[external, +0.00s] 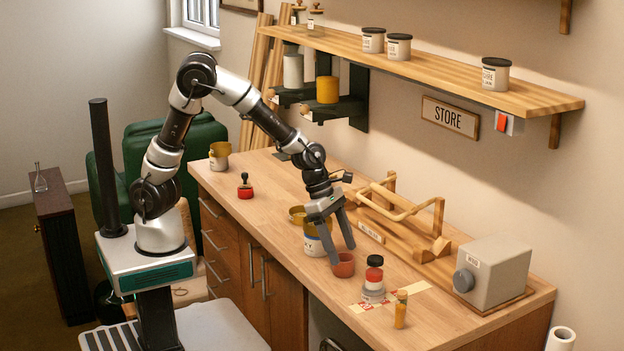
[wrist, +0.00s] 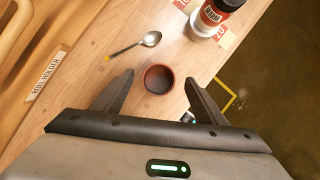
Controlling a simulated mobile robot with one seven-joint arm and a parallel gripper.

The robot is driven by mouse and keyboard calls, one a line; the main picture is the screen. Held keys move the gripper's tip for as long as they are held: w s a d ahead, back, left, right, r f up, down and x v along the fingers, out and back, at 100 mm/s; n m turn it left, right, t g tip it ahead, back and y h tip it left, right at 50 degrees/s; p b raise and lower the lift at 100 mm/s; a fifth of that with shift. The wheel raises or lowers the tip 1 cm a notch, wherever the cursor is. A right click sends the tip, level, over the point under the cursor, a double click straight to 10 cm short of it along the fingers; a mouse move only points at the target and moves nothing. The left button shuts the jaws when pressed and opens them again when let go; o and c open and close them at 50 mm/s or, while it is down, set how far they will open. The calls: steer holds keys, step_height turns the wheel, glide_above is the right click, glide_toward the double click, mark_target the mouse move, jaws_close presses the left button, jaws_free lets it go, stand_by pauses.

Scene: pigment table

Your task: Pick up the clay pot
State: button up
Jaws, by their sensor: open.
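The clay pot (external: 344,266) is a small reddish-brown open pot standing upright on the wooden workbench. In the wrist view the clay pot (wrist: 158,79) shows from above, with a dark inside, just ahead of the fingertips and roughly midway between them. My gripper (external: 342,256) is open and empty, reaching down at the pot. In the wrist view my gripper (wrist: 159,82) has one finger on each side of the pot's near edge, with gaps visible on both sides. I cannot tell exactly how high the fingertips are above the bench.
A jar with a red label and black lid (external: 374,275) stands right of the pot, by a taped label. A spoon (wrist: 140,44) lies close to the pot. A wooden roll holder (external: 405,215) stands behind.

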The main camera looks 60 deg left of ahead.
mark_target(344, 259)
step_height(344, 259, down, 3)
steer(key=shift+w+d+f+b, duration=0.15)
steer(key=shift+b, duration=0.4)
steer(key=shift+w+d+f, duration=0.15)
steer(key=shift+d+f, duration=0.05)
steer(key=shift+f, duration=0.2)
steer(key=shift+r, duration=0.1)
steer(key=c, duration=1.2)
